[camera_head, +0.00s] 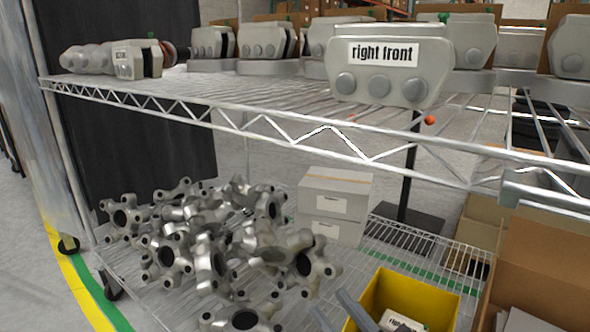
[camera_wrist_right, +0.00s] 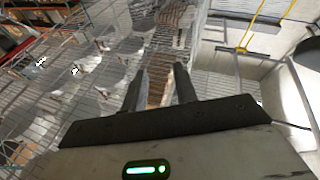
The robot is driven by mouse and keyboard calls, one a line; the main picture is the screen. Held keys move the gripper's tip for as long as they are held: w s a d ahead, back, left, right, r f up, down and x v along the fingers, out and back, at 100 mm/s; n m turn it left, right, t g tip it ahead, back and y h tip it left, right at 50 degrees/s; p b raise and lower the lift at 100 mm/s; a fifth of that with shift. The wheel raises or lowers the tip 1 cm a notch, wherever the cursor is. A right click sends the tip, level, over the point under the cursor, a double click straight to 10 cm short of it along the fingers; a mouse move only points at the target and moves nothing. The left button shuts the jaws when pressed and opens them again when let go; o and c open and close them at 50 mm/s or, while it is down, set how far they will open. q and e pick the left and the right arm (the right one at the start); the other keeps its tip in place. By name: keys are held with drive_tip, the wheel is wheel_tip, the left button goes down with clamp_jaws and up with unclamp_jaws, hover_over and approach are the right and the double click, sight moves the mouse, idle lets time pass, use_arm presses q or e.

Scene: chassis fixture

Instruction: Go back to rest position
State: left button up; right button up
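My right gripper (camera_head: 334,308) shows at the bottom edge of the head view as two grey fingers beside the yellow bin (camera_head: 448,303). In the right wrist view my right gripper (camera_wrist_right: 160,82) has its two dark fingers standing apart with nothing between them, so it is open and empty. The wire shelving shows beyond the fingertips in that view. My left gripper does not show in the head view.
A wire shelf (camera_head: 265,125) crosses the view and bears several grey parts, one labelled "right front" (camera_head: 385,60). Metal castings (camera_head: 215,240) pile up on the lower shelf. Grey boxes (camera_head: 335,205) and an open cardboard box (camera_head: 545,265) stand farther right.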

drive_tip(key=s+d+f+m+g+h, duration=0.2)
drive_tip(key=s+f+m+g+h, duration=0.2)
drive_tip(key=s+f+m, duration=0.3)
use_arm(q)
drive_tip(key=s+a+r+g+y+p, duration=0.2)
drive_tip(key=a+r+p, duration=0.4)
drive_tip(key=p, duration=2.1)
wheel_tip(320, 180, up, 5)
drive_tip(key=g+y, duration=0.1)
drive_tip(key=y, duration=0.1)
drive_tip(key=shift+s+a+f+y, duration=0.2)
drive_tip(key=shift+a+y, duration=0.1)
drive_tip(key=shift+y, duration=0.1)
use_arm(e)
drive_tip(key=s+d+r+g+h, duration=0.2)
drive_tip(key=d+r+h, duration=0.3)
drive_tip(key=r, duration=0.5)
drive_tip(key=shift+d+g, duration=0.5)
drive_tip(key=shift+d, duration=0.1)
drive_tip(key=shift+r, duration=0.1)
